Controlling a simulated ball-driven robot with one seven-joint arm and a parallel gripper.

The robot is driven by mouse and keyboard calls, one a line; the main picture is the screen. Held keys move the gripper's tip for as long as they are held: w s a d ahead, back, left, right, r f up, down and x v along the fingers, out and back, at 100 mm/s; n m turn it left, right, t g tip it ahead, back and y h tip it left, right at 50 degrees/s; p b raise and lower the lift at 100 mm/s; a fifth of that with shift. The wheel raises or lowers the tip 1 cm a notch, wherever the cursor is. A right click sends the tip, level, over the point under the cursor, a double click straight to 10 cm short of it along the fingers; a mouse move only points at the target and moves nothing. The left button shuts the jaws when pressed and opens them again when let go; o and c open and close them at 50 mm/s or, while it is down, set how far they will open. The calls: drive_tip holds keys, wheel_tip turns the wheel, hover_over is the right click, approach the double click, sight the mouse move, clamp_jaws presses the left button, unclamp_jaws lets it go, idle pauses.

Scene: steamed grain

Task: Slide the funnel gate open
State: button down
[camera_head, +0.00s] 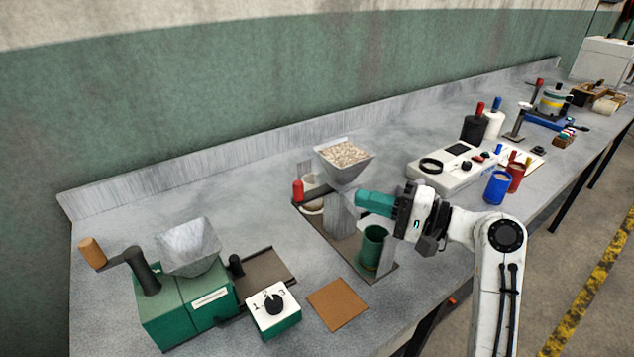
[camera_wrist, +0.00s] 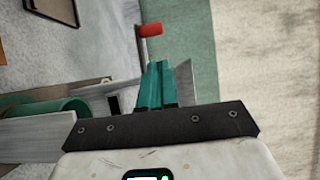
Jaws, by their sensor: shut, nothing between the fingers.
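The funnel (camera_head: 343,165) is a grey hopper full of pale grain on a metal stand. A red handle (camera_head: 297,190) stands upright at its left side, on a dark strip below the hopper; I cannot tell how far the gate is open. In the wrist view the red handle (camera_wrist: 150,30) shows beyond my fingertips. My gripper (camera_head: 362,199) has teal fingers, shut and empty, pointing left, just right of the funnel's stand and apart from the handle. The fingers also show in the wrist view (camera_wrist: 158,68). A green cup (camera_head: 374,246) stands below my gripper.
A green grinder (camera_head: 185,305) with a crank and a dial box (camera_head: 273,310) are at front left. A brown mat (camera_head: 337,304) lies near the front edge. A white meter (camera_head: 455,168), blue cup (camera_head: 497,187) and red cup (camera_head: 516,176) are at right.

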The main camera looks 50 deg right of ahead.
sight(296, 188)
drive_tip(key=p+x, duration=0.1)
drive_tip(key=x, duration=0.9)
idle(0.4)
drive_tip(key=a+p, duration=0.1)
drive_tip(key=a, duration=0.2)
drive_tip(key=shift+w+r+p, duration=0.15)
drive_tip(key=shift+w+p, duration=0.25)
drive_tip(key=shift+w+a, duration=0.1)
drive_tip(key=shift+a, duration=0.25)
